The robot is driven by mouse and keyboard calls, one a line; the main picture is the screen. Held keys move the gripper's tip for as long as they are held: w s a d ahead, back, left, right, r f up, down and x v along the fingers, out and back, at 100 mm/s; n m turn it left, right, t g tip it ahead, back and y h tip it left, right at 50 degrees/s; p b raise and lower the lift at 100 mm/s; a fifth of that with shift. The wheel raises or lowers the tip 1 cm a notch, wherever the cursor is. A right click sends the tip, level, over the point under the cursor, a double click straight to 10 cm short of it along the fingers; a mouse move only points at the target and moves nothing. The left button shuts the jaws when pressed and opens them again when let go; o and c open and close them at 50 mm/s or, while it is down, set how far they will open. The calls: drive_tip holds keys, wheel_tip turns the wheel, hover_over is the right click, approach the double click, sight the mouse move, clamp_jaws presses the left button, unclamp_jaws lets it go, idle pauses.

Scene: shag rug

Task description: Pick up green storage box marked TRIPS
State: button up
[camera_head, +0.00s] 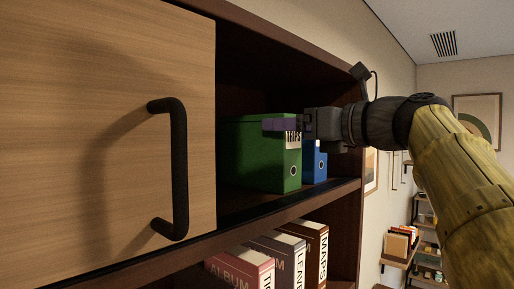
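The green storage box (255,155) stands upright on the upper shelf of the dark cabinet, with its white label reading TRIPS on its right-hand end. Its left part is hidden behind the light wooden door. My gripper (274,124) reaches in from the right, and its purple fingers overlap the upper front of the box and cover the top of the label. I cannot tell whether the fingers touch the box or are in front of it, or how far apart they are.
A blue box (314,162) stands just right of the green one. The wooden door (100,120) with a black handle (179,168) covers the cabinet's left side. Albums (307,250) stand on the shelf below. The cabinet's side wall (345,235) is close on the right.

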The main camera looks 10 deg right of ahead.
sight(258, 151)
drive_tip(key=p+x, duration=0.3)
drive_tip(key=x, duration=0.2)
idle(0.4)
drive_tip(key=shift+a, duration=0.1)
drive_tip(key=c, duration=1.6)
clamp_jaws()
drive_tip(key=shift+r, duration=0.1)
